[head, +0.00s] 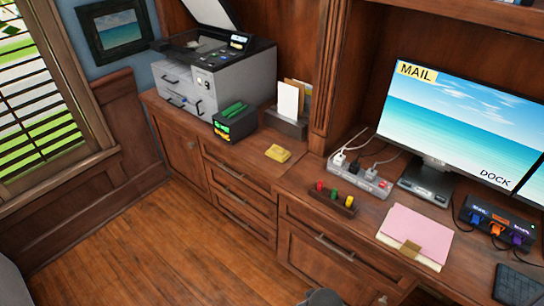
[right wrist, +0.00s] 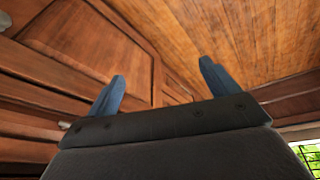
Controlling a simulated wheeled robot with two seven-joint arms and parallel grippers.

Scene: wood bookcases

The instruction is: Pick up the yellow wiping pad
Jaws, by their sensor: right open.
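The yellow wiping pad (head: 278,153) lies flat on the wooden counter in the head view, between the dark box with green items and the power strip. My right gripper (right wrist: 162,72) shows in the right wrist view with its two blue fingers wide apart and nothing between them. It faces wooden cabinet fronts and the floor, and the pad is not in that view. My left gripper is not in view.
Near the pad stand the dark box (head: 235,122), a letter holder (head: 286,123), a power strip (head: 358,179) and a small rack with coloured pieces (head: 336,199). A printer (head: 213,75) stands at the back left. The counter just around the pad is clear.

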